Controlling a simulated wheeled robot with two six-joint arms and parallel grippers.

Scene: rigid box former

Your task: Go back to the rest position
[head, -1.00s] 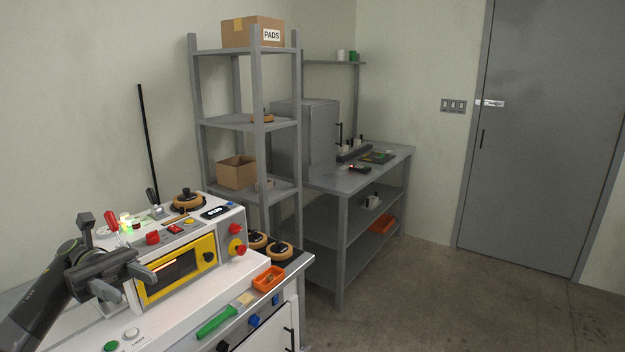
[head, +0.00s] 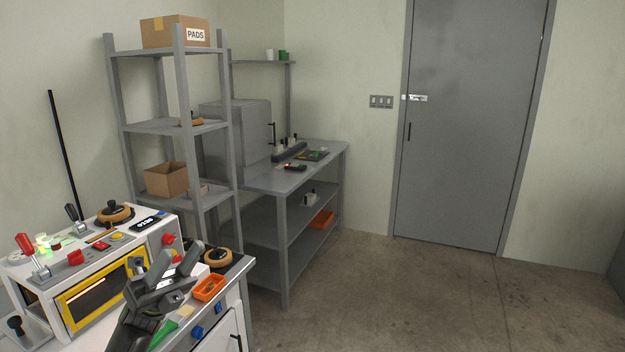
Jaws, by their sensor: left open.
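My left gripper (head: 160,284) is in the lower left of the head view, in front of the right end of the box former. Its jaws are open and I see nothing between them. The box former (head: 98,290) is a white machine with a yellow-framed window, a red-handled lever and several buttons on top. My arm and gripper hide part of its right side and of the bench front. My right gripper does not show.
An orange tray (head: 208,289) and a green-handled brush (head: 163,335) lie on the bench close to my left gripper. A grey shelf rack (head: 180,128) and a grey worktable (head: 285,180) stand behind. The floor (head: 400,300) toward the grey door (head: 465,130) is clear.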

